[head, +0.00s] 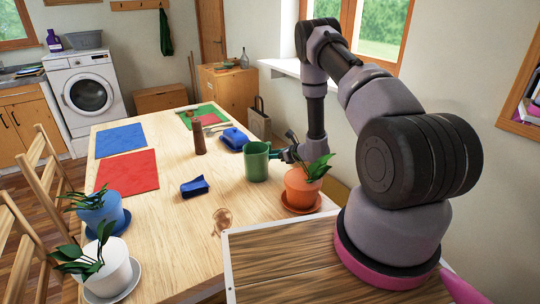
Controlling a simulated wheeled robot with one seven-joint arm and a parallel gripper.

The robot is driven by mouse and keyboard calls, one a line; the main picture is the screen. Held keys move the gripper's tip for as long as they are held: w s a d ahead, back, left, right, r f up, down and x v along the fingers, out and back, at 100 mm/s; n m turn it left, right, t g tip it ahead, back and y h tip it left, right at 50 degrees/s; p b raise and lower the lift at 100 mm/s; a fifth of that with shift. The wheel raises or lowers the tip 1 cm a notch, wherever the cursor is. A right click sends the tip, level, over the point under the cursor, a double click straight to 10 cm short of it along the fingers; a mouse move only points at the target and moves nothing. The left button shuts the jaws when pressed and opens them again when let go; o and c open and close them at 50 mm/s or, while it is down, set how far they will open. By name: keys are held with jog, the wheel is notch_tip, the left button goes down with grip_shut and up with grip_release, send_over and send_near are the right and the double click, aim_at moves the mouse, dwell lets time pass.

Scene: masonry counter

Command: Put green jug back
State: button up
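The green jug (256,164) is upright at the right side of the wooden table, with its handle towards the right. My gripper (284,153) is at the jug's right side, close to the handle. The fingers are small and partly hidden by the handle and the potted plant, so I cannot tell whether they are open or shut on it. I also cannot tell whether the jug's base touches the table.
A plant in an orange pot (302,190) stands just right of the jug. A brown mill (198,138), blue butter dish (234,138), blue item (194,187) and clear glass (222,219) are around it. Red (127,172), blue (121,139) and green (187,118) mats lie farther off.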

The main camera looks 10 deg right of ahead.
jog(key=shift+s+d+r, duration=0.1)
jog(key=shift+d+r, duration=0.05)
jog(key=shift+r, duration=0.05)
jog(key=v, duration=1.2)
jog(key=s+a+r+n+g+y, duration=0.1)
jog(key=s+a+r+n+g, duration=0.2)
jog(key=r, duration=0.6)
jog(key=s+a+r+n+g+y, duration=0.1)
jog(key=s+a+r+n+g, duration=0.3)
jog(key=r, duration=0.6)
jog(key=s+a+r+n+y, duration=0.15)
jog(key=a+r+n, duration=0.3)
jog(key=r, duration=0.45)
jog(key=s+d+r+n+t+h, duration=0.1)
jog(key=s+d+r+n+h, duration=0.1)
jog(key=s, duration=0.5)
jog(key=s+d+r+n+t+h, duration=0.1)
jog(key=s+d+r+n+h, duration=0.1)
jog(key=s+r+n+h, duration=0.3)
jog(key=s+d+r+n+t+h, duration=0.2)
jog(key=s+r+n, duration=0.3)
jog(key=s+r, duration=0.3)
jog(key=shift+s+d+r+h, duration=0.4)
jog(key=shift+r+h, duration=0.25)
jog(key=shift+r, duration=0.15)
